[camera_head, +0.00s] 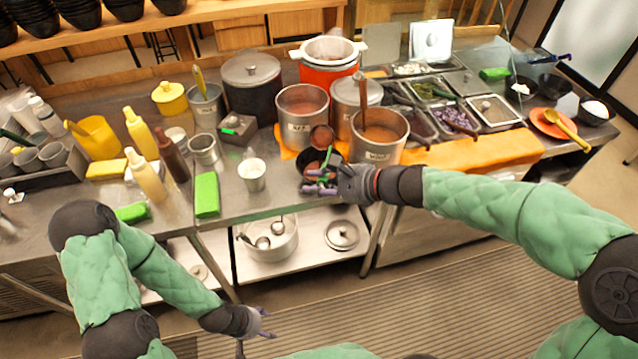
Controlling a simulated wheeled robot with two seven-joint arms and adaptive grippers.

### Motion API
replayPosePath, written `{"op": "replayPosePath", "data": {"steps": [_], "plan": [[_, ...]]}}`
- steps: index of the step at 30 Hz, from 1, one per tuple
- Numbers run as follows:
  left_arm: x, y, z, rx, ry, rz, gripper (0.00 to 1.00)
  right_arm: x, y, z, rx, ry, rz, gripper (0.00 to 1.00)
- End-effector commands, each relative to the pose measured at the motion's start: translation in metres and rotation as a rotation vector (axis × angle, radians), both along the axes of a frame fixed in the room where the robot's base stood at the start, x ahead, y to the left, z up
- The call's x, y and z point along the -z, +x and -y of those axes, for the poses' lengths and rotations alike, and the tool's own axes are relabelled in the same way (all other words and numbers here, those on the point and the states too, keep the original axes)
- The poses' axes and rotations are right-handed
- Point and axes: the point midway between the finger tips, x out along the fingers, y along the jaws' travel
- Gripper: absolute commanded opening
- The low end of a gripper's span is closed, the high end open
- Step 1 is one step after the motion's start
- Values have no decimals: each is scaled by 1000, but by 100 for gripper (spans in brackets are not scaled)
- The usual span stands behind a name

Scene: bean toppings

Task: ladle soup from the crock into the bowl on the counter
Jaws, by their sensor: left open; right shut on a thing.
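My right gripper (319,181) is at the counter's front edge, beside a black bowl (309,160). It is shut on what looks like a ladle (321,137), whose round reddish-brown cup shows just above the bowl. The handle is mostly hidden by the hand. The bowl shows reddish contents; whether the cup touches it, I cannot tell. A steel crock (377,150) of orange-brown soup stands right behind the hand, with a brown handle rising from it. Another steel crock (303,130) with reddish soup stands behind the cup. My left gripper (264,322) is open and empty, low in front of the counter.
A white cup (251,175) and a green sponge (207,194) lie left of the bowl. Yellow bottles (139,132) stand farther left. Topping trays (455,118) fill the right. A pot with ladles (268,243) sits on the lower shelf. Bare steel shows near the front edge.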

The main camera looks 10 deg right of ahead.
Motion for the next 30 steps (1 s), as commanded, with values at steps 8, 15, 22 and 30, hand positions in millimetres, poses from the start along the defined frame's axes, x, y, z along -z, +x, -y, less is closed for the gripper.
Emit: {"op": "replayPosePath", "data": {"steps": [8,15,22,30], "plan": [[28,0,0,0,0,0,64,15,-5,-4,-1,-30,47,0],[48,0,0,0,0,0,64,25,-10,-6,-1,-55,89,0],[68,0,0,0,0,0,64,35,-13,-8,-1,-78,126,0],[91,0,0,0,0,0,64,46,-15,-10,-1,-105,171,0]]}}
